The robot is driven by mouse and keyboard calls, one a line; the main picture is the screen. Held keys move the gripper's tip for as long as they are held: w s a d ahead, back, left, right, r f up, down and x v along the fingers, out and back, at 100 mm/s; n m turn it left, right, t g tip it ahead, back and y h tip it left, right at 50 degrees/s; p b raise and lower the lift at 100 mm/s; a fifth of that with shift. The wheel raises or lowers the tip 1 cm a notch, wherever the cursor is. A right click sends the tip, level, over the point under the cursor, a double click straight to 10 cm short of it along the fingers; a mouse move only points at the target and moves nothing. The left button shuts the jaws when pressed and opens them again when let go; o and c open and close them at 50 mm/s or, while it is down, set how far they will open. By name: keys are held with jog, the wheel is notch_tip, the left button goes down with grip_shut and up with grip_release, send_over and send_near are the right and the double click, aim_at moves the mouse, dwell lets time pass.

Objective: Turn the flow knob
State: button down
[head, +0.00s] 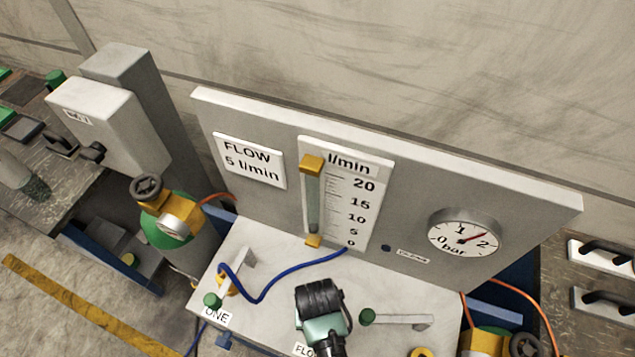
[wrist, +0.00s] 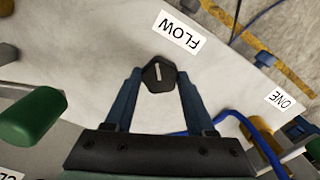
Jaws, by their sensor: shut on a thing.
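The flow knob (wrist: 158,74) is a small dark, many-sided knob with a white pointer line, beside the FLOW label (wrist: 176,30) in the wrist view. My gripper (wrist: 159,84) has its two blue fingers on either side of the knob and is shut on it. In the head view my gripper's wrist (head: 322,312) hangs over the white bench panel and hides the knob. The flow meter (head: 341,194) has a clear tube beside a 0 to 20 l/min scale; I cannot make out a float. A sign (head: 249,162) reads FLOW 5 l/min.
A round bar gauge (head: 464,237) is on the upright board. A green-ended lever (head: 398,319) is close to the right of my wrist, and another lever (head: 213,298) marked ONE is to the left. A blue hose (head: 290,274) crosses the panel. A green gas cylinder (head: 172,227) stands left.

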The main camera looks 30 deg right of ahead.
jog(key=shift+n+p, duration=0.7)
jog(key=shift+n, duration=1.2)
jog(key=shift+w, duration=0.1)
jog(key=shift+c, duration=1.2)
grip_release()
jog(key=shift+r, duration=0.1)
notch_tip(320, 180, up, 13)
jog(key=b, duration=0.1)
